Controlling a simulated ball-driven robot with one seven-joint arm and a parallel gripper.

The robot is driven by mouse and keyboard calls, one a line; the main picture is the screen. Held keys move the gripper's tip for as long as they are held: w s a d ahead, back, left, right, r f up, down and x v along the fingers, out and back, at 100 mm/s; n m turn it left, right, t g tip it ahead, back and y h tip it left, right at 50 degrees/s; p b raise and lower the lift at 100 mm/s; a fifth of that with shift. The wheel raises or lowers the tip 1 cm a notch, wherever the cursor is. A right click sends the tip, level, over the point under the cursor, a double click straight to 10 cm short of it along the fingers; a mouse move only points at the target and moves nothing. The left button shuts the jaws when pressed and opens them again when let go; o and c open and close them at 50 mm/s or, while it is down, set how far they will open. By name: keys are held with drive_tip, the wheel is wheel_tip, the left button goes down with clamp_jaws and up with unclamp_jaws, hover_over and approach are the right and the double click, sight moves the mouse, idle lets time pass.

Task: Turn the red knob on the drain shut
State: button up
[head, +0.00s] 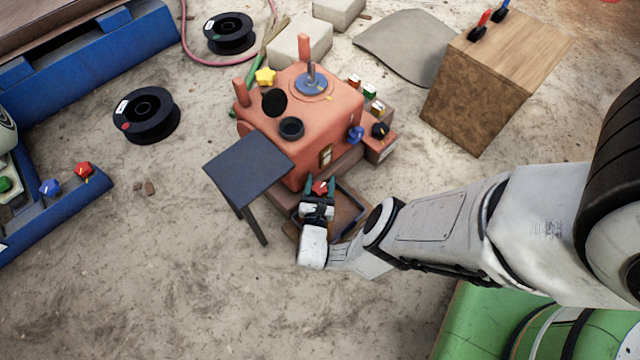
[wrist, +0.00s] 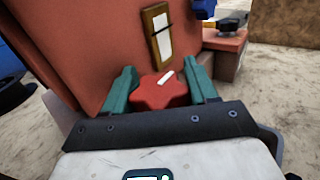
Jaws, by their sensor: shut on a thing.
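The red knob (head: 320,187) sits low on the front of the orange-red crusher body (head: 330,110). In the wrist view the red knob (wrist: 160,92) is star-shaped, with a white pointer mark slanting up to the right. My gripper (head: 319,186) has its two green fingers on either side of the knob; in the wrist view the fingers (wrist: 163,88) are shut on it. The drain part behind the knob is hidden. A tray (head: 352,206) lies under the gripper, partly covered by my arm.
A dark square-topped stand (head: 248,165) is close left of my gripper. A blue knob (head: 356,134) and a black knob (head: 380,130) are on the crusher's right. A wooden box (head: 492,75) stands at the upper right. Sandy ground at the lower left is open.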

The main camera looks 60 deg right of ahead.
drive_tip(key=shift+s+d+r+m+g, duration=0.15)
drive_tip(key=shift+m+g, duration=0.15)
drive_tip(key=shift+g, duration=0.2)
drive_tip(key=o, duration=0.7)
drive_tip(key=shift+a, duration=0.25)
drive_tip(key=shift+a, duration=0.3)
drive_tip(key=shift+v, duration=4.95)
drive_tip(key=shift+f, duration=0.25)
